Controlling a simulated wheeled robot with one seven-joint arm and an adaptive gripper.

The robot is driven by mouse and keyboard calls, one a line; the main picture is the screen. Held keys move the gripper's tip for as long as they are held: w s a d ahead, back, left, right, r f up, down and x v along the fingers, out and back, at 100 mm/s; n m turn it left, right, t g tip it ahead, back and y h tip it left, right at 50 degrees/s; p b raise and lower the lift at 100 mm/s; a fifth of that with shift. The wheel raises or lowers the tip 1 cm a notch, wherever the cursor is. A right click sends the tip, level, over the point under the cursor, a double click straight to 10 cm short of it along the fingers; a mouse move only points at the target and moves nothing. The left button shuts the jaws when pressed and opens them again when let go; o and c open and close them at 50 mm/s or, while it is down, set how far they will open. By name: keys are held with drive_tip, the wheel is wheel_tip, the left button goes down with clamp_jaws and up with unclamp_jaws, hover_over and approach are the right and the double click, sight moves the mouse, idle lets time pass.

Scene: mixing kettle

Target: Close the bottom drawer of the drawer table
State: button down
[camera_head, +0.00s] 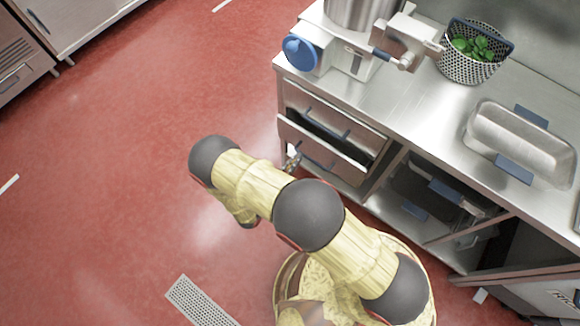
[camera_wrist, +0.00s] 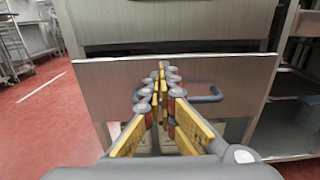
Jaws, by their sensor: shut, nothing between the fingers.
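The drawer table (camera_head: 410,112) is a steel counter with two drawers at its left end. The bottom drawer (camera_head: 322,153) stands partly pulled out, with a dark gap above its front. In the wrist view its front panel (camera_wrist: 100,85) fills the middle, with a blue-grey bar handle (camera_wrist: 205,95). The top drawer (camera_head: 330,118) looks shut. My gripper (camera_wrist: 161,72) is shut and empty, its fingertips pointing at the drawer front near the handle's middle. I cannot tell whether they touch it. In the head view my arm hides most of the gripper (camera_head: 293,160).
On the counter stand a blue-capped device (camera_head: 302,52), a basket of green leaves (camera_head: 470,62) and a metal pan (camera_head: 522,140). An open shelf (camera_head: 410,215) lies right of the drawers. The red floor (camera_head: 110,170) to the left is free, with a drain grate (camera_head: 200,302).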

sight(312, 140)
drive_tip(key=b+x, duration=0.1)
drive_tip(key=x, duration=0.6)
drive_tip(key=shift+w+b, duration=0.1)
drive_tip(key=shift+b, duration=0.3)
drive_tip(key=shift+w+d, duration=0.15)
drive_tip(key=shift+x, duration=2.6)
